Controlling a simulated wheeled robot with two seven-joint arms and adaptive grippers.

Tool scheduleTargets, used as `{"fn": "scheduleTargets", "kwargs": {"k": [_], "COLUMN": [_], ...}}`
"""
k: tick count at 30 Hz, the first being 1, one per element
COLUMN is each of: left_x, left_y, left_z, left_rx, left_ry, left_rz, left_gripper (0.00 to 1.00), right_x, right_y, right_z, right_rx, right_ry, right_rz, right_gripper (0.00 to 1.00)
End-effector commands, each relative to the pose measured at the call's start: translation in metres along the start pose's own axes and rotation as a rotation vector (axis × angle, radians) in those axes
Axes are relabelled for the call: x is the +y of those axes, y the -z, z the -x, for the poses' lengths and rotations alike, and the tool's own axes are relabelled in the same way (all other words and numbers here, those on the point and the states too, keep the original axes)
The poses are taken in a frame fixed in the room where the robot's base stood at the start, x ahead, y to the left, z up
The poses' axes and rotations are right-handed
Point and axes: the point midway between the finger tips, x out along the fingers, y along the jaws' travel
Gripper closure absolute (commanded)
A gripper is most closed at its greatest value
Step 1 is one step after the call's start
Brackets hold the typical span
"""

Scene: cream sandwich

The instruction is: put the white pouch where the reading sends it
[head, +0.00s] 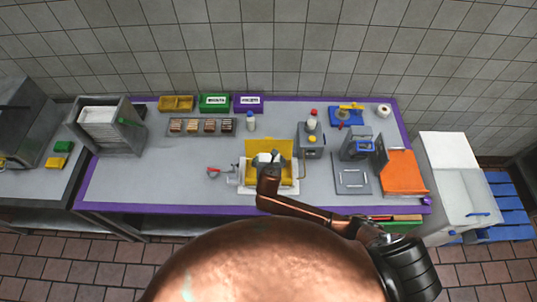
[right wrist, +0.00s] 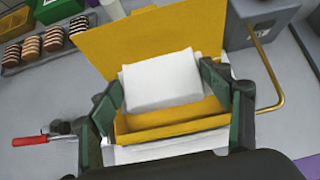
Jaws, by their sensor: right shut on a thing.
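My right gripper (head: 267,160) is over an open yellow box (head: 283,148) at the middle of the bench. In the right wrist view, its green-grey fingers (right wrist: 163,92) are shut on the sides of the white pouch (right wrist: 163,78). The pouch is at the mouth of the box, in front of its raised yellow lid (right wrist: 110,42); I cannot tell whether it touches the box. In the head view the gripper partly hides the pouch. No reading is legible in either view. My left gripper does not show.
Yellow (head: 176,103), green (head: 214,103) and purple (head: 249,103) bins stand at the back; their lettering is too small to read surely. A biscuit tray (head: 202,134) lies before them. A grey machine (head: 311,150) stands right of the box.

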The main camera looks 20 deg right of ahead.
Motion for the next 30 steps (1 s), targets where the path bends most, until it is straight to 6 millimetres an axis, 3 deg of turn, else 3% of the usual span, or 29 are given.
{"fn": "scheduleTargets", "kwargs": {"k": [5, 16, 30], "left_x": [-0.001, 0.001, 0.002], "left_y": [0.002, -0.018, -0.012], "left_z": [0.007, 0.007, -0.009], "left_rx": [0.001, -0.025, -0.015], "left_ry": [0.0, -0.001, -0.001], "left_rz": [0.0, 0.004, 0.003], "left_gripper": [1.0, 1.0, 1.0], "right_x": [0.004, 0.003, 0.003], "right_y": [0.003, 0.005, 0.035], "right_z": [0.001, 0.001, -0.026], "right_rx": [-0.001, 0.0, 0.001], "right_ry": [-0.002, -0.002, -0.001], "right_rz": [0.0, 0.004, 0.002], "right_gripper": [0.56, 0.56, 0.56]}}
